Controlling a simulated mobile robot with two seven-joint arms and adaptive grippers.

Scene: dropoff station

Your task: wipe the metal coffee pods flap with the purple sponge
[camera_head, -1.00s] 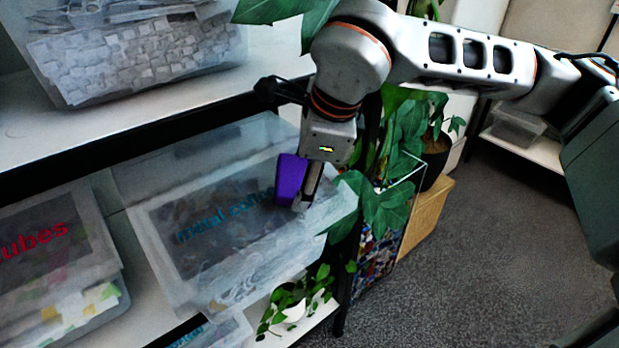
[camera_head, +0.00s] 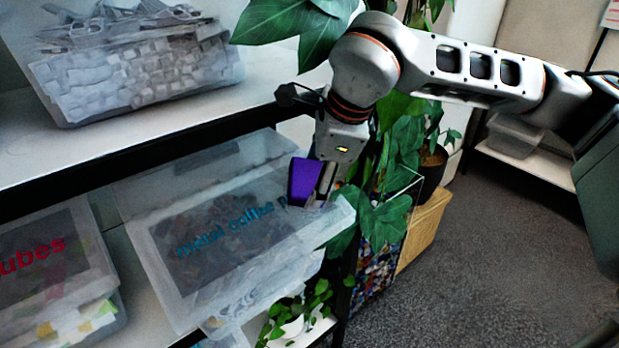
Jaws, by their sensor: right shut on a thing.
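The metal coffee pods box (camera_head: 165,240) is translucent and sits on the middle shelf. Its sloping front flap (camera_head: 285,222) carries blue lettering reading "metal coffee p…", with the end of the text hidden by the sponge and gripper. My right gripper (camera_head: 318,190) is shut on the purple sponge (camera_head: 303,180) and holds it at the flap's upper right end. The sponge looks against or very near the flap; I cannot tell if it touches. My left gripper is not in view.
Another box with red lettering (camera_head: 50,262) stands to the left. A bin of white pieces (camera_head: 140,65) is on the upper shelf, whose dark edge (camera_head: 150,153) runs above the flap. Leafy plants (camera_head: 385,220) crowd the right end. Grey floor (camera_head: 480,260) is open at right.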

